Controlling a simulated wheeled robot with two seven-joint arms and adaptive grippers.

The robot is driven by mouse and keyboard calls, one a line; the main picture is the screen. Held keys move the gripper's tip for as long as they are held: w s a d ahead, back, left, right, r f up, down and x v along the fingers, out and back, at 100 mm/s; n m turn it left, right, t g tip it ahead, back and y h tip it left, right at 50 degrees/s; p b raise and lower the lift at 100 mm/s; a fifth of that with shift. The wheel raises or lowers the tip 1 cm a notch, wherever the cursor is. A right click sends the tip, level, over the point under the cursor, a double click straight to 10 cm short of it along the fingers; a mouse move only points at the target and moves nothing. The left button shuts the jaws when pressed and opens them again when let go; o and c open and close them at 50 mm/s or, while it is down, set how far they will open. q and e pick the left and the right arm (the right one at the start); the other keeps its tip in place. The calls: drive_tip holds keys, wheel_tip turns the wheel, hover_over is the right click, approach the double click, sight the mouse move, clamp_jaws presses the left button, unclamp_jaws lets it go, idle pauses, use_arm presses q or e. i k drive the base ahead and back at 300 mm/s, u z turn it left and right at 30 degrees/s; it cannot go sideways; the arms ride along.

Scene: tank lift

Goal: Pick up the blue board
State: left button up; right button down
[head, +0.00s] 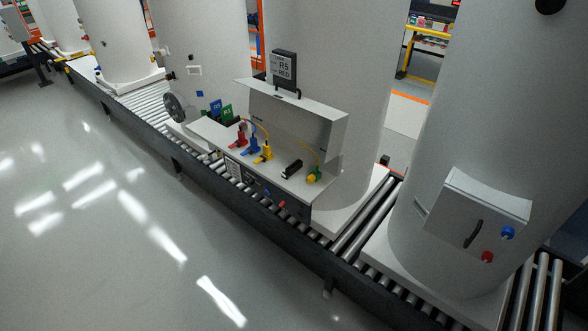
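A small blue board (215,106) with pale lettering stands upright at the left end of the open white cabinet (290,115). A similar green board (227,112) stands right beside it and slightly in front. The lower part of the blue board is partly hidden, and I cannot tell what holds it up. Neither of my grippers shows in the head view.
Red (240,136), blue (253,147) and yellow (264,153) fittings sit in the cabinet. A sign reading R5 RED (283,69) rises behind it. Large white tanks (320,60) stand on the roller conveyor (345,240). The grey floor (90,220) in front is clear.

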sight(215, 105)
drive_tip(key=u, duration=0.25)
drive_tip(key=k, duration=0.35)
drive_tip(key=u, duration=1.8)
drive_tip(key=i, duration=2.3)
drive_tip(key=u, duration=0.15)
drive_tip(key=i, duration=1.7)
drive_tip(key=z, duration=1.15)
drive_tip(key=i, duration=1)
drive_tip(key=z, duration=1.05)
